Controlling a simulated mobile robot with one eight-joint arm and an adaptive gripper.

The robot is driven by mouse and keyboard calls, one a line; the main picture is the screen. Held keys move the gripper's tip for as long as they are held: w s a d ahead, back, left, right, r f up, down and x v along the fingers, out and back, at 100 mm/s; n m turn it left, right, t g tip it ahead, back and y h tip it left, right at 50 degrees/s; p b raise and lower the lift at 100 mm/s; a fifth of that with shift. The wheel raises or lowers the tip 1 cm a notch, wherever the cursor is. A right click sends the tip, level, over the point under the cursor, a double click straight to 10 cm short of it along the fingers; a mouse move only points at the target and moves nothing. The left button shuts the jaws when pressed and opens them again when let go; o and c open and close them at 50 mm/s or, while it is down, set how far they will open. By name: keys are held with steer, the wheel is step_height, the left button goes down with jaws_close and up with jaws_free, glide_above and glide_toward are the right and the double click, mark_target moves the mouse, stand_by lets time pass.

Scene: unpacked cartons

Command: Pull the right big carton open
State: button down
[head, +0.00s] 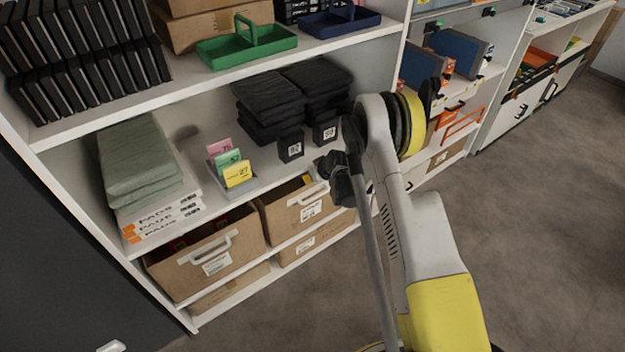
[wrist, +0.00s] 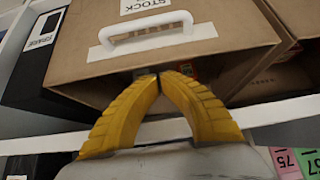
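The right big carton (head: 305,208) is brown, with a white handle and a label on its front. It stands on a low shelf, right of the left big carton (head: 205,260); my arm hides its right end. In the wrist view, which looks upside down, the right big carton (wrist: 235,50) fills the middle, and its white handle (wrist: 145,35) lies beyond my fingertips. My gripper (wrist: 160,76) has its yellow fingertips together, near the carton's front edge. The handle is not between them. In the head view the fingertips are hidden.
Number cards (head: 233,166) and black boxes (head: 291,146) stand on the shelf above the cartons. Pads (head: 145,165) are stacked at left. Lower cartons (head: 315,245) sit beneath. Open floor (head: 530,200) lies to the right.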

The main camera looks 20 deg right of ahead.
steer(key=b+x, duration=0.1)
steer(key=x, duration=0.3)
steer(key=shift+w+f, duration=0.1)
steer(key=shift+w, duration=0.05)
